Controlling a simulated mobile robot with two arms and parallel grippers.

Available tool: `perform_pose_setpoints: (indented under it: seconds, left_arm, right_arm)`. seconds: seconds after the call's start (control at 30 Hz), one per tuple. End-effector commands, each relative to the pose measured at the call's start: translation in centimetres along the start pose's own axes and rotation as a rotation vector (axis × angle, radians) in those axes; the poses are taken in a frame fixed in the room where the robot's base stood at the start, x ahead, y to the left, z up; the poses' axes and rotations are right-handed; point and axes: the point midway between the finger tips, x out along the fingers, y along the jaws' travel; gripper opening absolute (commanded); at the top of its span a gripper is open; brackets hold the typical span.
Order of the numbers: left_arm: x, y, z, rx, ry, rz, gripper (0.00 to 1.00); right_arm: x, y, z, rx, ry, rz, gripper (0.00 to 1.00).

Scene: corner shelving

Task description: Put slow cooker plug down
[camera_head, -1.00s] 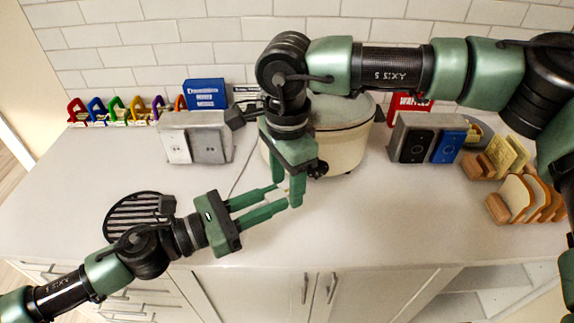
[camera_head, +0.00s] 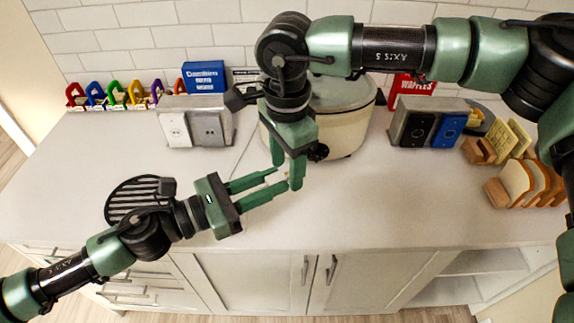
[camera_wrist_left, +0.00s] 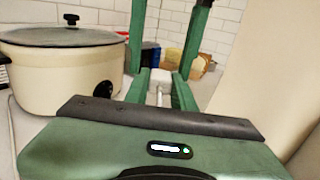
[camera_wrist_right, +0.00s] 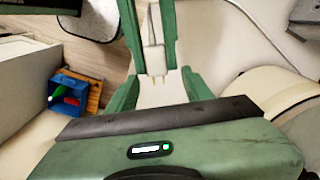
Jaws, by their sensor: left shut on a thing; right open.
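The slow cooker plug is a small white plug (camera_wrist_left: 160,84) with a cord, seen between my left fingers in the left wrist view. It also shows in the right wrist view (camera_wrist_right: 153,60), with its prongs visible, and is mostly hidden in the head view. My left gripper (camera_head: 281,183) is shut on the plug, above the counter in front of the slow cooker. My right gripper (camera_head: 288,172) is open, pointing down, with its fingers on either side of the plug. The cream slow cooker (camera_head: 345,134) stands behind both grippers, partly hidden by my right arm.
A double outlet box (camera_head: 212,129) stands left of the cooker, another (camera_head: 412,128) right of it. A black round grate (camera_head: 125,203) lies at left. Bread slices in a wooden rack (camera_head: 535,184) stand at right.

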Motion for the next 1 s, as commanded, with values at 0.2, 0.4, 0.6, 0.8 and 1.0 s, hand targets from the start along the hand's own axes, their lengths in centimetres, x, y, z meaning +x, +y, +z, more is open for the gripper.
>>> perform_pose_setpoints:
  seconds: [0.2, 0.4, 0.6, 0.8, 1.0]
  left_arm:
    - [0.0, 0.0, 0.0, 0.0, 0.0, 0.0, 0.0]
    - [0.0, 0.0, 0.0, 0.0, 0.0, 0.0, 0.0]
    - [0.0, 0.0, 0.0, 0.0, 0.0, 0.0, 0.0]
    - [0.0, 0.0, 0.0, 0.0, 0.0, -0.003, 0.0]
    - [-0.6, 0.2, 0.0, 0.0, 0.0, -0.069, 0.0]
  right_arm:
    - [-3.3, -0.1, 0.0, 0.001, 0.0, -0.004, 0.51]
    - [-7.2, -0.1, 0.0, 0.001, 0.001, -0.003, 0.51]
    - [-10.1, -0.1, 0.0, -0.001, 0.001, -0.001, 0.51]
    - [-11.4, 0.0, 0.0, -0.001, 0.0, 0.001, 0.51]
    - [-11.6, 0.0, 0.0, -0.001, 0.0, 0.001, 0.51]
